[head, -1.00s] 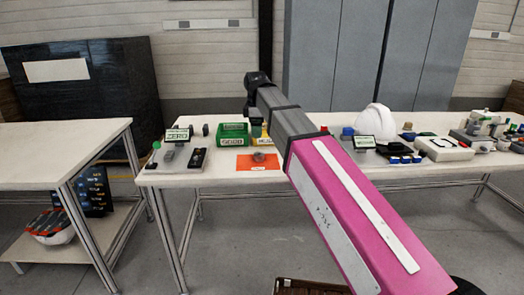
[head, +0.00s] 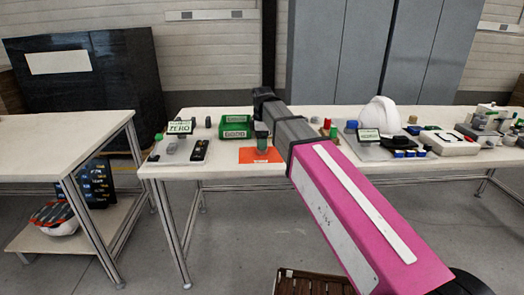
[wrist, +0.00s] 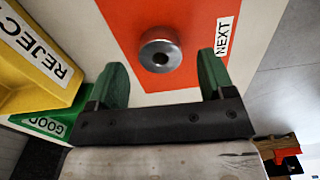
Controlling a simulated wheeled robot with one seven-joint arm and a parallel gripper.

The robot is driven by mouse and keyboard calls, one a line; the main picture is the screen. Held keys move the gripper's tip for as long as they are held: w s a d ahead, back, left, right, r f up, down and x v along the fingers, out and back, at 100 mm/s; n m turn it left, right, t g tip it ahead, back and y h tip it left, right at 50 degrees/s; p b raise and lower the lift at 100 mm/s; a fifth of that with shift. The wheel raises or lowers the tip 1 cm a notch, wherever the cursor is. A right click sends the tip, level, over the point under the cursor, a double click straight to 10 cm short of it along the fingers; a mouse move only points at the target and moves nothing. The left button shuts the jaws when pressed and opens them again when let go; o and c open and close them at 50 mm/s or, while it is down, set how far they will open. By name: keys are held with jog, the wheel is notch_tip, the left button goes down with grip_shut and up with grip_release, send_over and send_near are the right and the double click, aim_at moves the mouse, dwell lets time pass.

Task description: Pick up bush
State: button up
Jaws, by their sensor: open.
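The bush (wrist: 160,52) is a short round metal ring with a dark centre hole. It lies on an orange mat marked NEXT (wrist: 190,18) in the wrist view. My gripper (wrist: 162,62) is open, its two green fingers apart, with the bush between and slightly beyond their tips in the picture. Nothing is held. I cannot tell the exact height of the fingers above the mat. In the head view my gripper (head: 262,140) hangs over the orange mat (head: 250,156) and hides the bush.
A yellow REJECT bin (wrist: 35,70) and a green GOOD bin (wrist: 45,122) stand close at left in the wrist view. The green bin shows in the head view (head: 235,133). A scale labelled ZERO (head: 180,128) stands left, a white helmet (head: 381,114) right.

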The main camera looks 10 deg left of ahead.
notch_tip(320, 180, down, 2)
jog(key=shift+f, duration=0.2)
jog(key=c, duration=0.9)
jog(key=shift+r, duration=0.2)
